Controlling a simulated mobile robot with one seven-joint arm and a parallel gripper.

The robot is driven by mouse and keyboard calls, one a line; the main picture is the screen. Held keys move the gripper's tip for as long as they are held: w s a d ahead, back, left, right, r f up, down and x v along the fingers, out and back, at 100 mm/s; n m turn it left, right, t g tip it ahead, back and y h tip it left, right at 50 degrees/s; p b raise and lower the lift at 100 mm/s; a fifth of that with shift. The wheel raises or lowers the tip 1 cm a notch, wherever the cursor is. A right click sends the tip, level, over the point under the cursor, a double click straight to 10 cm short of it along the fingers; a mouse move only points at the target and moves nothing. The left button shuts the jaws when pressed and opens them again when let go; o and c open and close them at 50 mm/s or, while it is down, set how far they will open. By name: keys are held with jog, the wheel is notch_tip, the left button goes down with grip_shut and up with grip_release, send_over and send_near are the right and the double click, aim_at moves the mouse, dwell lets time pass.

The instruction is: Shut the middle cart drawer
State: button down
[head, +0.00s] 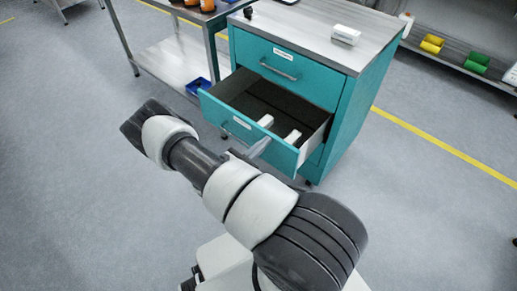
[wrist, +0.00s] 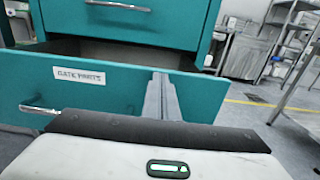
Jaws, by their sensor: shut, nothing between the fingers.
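The teal cart (head: 346,112) stands at the upper middle of the head view. Its middle drawer (head: 240,130) is pulled well out, with a dark interior and two small white items in it. In the wrist view the drawer front (wrist: 95,88) carries a label reading "GATE PARTS" and a bar handle (wrist: 40,109). My gripper (head: 258,147) is shut and empty, at the right part of the drawer front. In the wrist view its fingers (wrist: 163,95) point at the front, right of the label. I cannot tell whether they touch it.
The top drawer (head: 287,72) is shut. A white box (head: 346,34) lies on the cart top. A table with a lower shelf (head: 170,75) stands to the left, with a blue bin (head: 198,87) near the drawer. Open grey floor lies left and right of my arm.

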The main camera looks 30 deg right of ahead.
jog(key=b+x, duration=0.5)
jog(key=x, duration=2)
jog(key=shift+r, duration=0.15)
